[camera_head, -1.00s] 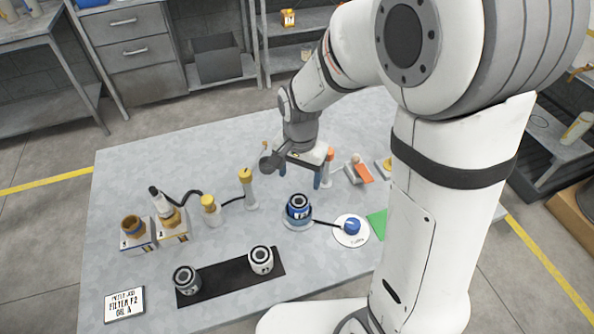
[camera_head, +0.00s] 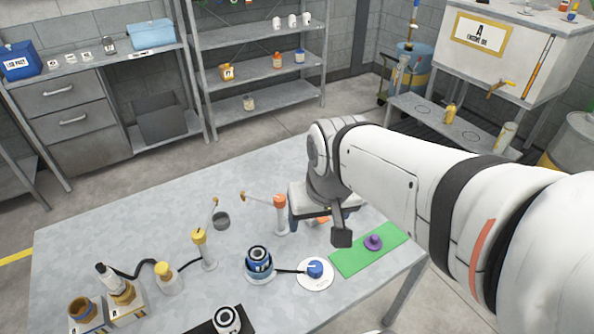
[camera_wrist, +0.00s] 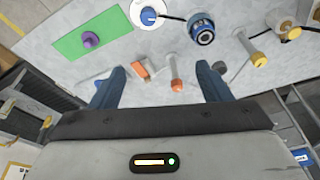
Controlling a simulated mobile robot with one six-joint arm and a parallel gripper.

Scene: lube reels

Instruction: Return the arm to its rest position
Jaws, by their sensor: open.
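My gripper (camera_wrist: 160,88) is open and empty. Its two blue fingers stand wide apart in the wrist view, above the grey table (camera_head: 130,225). In the head view my arm reaches in from the right and the gripper is over the right half of the table, its fingers mostly hidden by my wrist. Below it lie an orange-topped post (camera_head: 280,212) and an orange block (camera_wrist: 140,70), neither held. A green mat (camera_head: 350,262) with a purple knob (camera_head: 373,242) is to its right in the head view.
Shelves (camera_head: 260,70) and a drawer cabinet (camera_head: 75,115) are behind. A white tank (camera_head: 495,45) is at back right.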

